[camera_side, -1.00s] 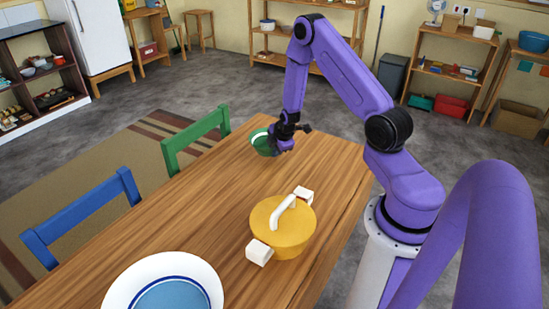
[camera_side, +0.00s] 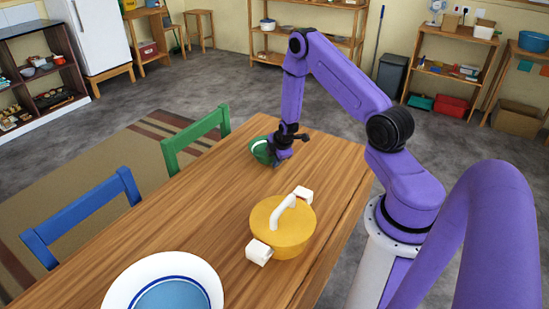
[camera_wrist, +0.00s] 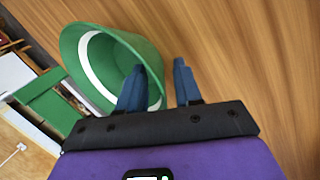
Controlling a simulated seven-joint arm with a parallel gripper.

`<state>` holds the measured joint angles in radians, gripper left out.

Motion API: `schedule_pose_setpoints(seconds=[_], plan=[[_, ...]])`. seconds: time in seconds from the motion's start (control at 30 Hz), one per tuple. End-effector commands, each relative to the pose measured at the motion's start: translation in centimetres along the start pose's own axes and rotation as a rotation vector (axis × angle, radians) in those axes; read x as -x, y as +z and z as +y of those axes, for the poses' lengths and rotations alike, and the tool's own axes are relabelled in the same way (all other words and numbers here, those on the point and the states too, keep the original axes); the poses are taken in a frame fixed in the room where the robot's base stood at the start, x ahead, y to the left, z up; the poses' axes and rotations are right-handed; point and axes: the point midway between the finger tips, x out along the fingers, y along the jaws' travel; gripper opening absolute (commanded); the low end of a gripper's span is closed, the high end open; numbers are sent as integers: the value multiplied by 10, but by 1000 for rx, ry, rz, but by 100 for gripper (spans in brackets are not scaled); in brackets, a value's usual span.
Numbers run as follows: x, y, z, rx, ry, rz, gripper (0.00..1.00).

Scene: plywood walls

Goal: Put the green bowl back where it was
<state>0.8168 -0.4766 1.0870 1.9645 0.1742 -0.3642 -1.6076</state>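The green bowl (camera_side: 261,151) with a white band is at the far end of the wooden table, and it looks tilted in the side view. In the wrist view the bowl (camera_wrist: 138,52) fills the upper left. My gripper (camera_wrist: 160,66) has its two blue fingers apart. The left finger overlaps the bowl's opening and the right finger is outside its rim, with a visible gap between the rim and the right finger. In the side view my gripper (camera_side: 278,157) is at the bowl's right side, and its fingertips are hard to make out. Whether the bowl's base touches the table is unclear.
A yellow lidded pot (camera_side: 270,240) with white handles stands mid-table. A white plate with a blue centre (camera_side: 205,281) lies at the near end. Green (camera_side: 196,139) and blue (camera_side: 84,211) chairs line the left edge. The tabletop between bowl and pot is clear.

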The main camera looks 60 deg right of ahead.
Motion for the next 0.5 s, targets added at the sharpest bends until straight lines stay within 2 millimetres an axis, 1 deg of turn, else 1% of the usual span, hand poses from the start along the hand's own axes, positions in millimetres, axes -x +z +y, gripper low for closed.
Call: schedule_pose_setpoints(seconds=[0.27,0.37,0.5], plan=[[2,0,1,0,1,0,34],[7,0,2,1,2,0,34],[24,0,2,1,2,1,34]])
